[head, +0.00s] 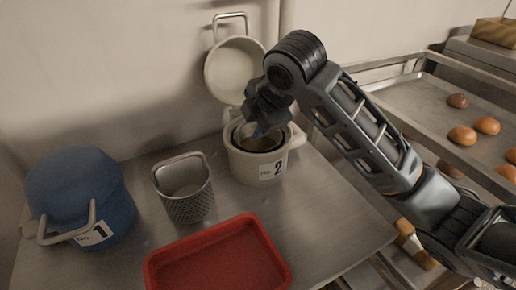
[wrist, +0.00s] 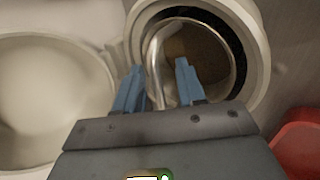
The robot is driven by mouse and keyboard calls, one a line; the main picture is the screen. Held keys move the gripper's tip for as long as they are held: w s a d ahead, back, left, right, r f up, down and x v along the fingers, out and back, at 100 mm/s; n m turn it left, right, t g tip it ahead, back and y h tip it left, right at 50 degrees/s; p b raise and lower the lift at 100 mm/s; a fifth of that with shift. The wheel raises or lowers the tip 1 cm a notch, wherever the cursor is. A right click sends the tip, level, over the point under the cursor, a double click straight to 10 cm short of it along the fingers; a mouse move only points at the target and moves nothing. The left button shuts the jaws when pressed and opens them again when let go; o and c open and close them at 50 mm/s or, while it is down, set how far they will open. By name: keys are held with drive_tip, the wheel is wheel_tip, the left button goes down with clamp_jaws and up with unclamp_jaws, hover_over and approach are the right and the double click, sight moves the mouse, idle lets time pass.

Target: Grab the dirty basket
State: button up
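A cream pot labelled 2 (head: 260,168) stands open on the metal table. Inside it sits a round metal basket or insert with a brown inside; in the wrist view its rim (wrist: 232,62) and upright metal handle (wrist: 155,62) show. My gripper (head: 262,128) is over the pot, pointing down. In the wrist view its blue fingers (wrist: 159,82) are apart, with the handle between them, nearer the left finger; contact cannot be told. A second mesh basket (head: 187,196), grey and empty-looking, stands on the table left of the pot.
A red tray (head: 215,222) lies at the table's front. A closed blue pot (head: 75,190) stands at left. The cream pot's round lid (head: 226,72) stands raised behind it, near the wall. A bun tray (head: 425,100) is at right.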

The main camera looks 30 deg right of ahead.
drive_tip(key=shift+f, duration=0.1)
drive_tip(key=shift+c, duration=0.3)
clamp_jaws()
